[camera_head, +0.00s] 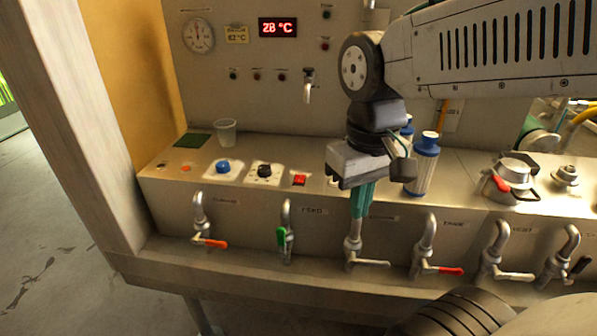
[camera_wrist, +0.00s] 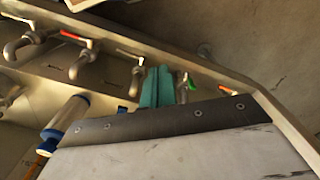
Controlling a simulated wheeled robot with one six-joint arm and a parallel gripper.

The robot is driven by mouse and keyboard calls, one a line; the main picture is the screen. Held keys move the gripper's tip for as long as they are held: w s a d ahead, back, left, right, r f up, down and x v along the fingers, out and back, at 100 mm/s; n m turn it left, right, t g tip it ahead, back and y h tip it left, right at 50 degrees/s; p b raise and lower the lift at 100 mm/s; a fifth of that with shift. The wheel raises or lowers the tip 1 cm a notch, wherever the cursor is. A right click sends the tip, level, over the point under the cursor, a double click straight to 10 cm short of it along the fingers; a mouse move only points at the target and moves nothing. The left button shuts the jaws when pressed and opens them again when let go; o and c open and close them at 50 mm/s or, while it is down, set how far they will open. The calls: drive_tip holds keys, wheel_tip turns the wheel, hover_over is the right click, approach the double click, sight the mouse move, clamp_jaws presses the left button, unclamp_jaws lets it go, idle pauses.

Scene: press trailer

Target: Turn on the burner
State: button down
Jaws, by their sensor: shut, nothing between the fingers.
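My gripper (camera_head: 362,200) points down in front of the counter's front edge, with its teal fingers shut and empty. In the head view the fingers overlap the top of a tap with a pale handle. The fingers also show in the wrist view (camera_wrist: 158,88), near the row of taps. On the counter, left of my gripper, are a red rocker switch (camera_head: 299,180), a black knob (camera_head: 264,171) on a white plate, and a blue button (camera_head: 223,166). A red display (camera_head: 277,27) reads 28 °C. I cannot tell which control is the burner's, or see a flame.
Several taps line the counter front, including ones with an orange handle (camera_head: 215,243) and a green handle (camera_head: 281,238). A clear cup (camera_head: 226,132) stands at the back left. A blue-and-white cylinder (camera_head: 425,164) and a metal pot (camera_head: 512,178) stand on the right.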

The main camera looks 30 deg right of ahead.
drive_tip(key=w+d+r+n+g, duration=0.1)
drive_tip(key=w+n, duration=0.1)
drive_tip(key=w, duration=0.9)
drive_tip(key=n, duration=0.6)
hover_over(299, 181)
drive_tip(key=d, duration=0.1)
drive_tip(key=w+r+n, duration=0.1)
drive_tip(key=w+n, duration=0.1)
drive_tip(key=n, duration=0.1)
drive_tip(key=shift+d+r+y, duration=0.15)
drive_tip(key=shift+r+y, duration=0.2)
drive_tip(key=shift+y, duration=0.05)
drive_tip(key=f, duration=0.4)
drive_tip(key=s+f, duration=0.1)
drive_tip(key=f, duration=0.4)
drive_tip(key=a+f, duration=0.1)
drive_tip(key=f, duration=0.4)
drive_tip(key=shift+s, duration=0.2)
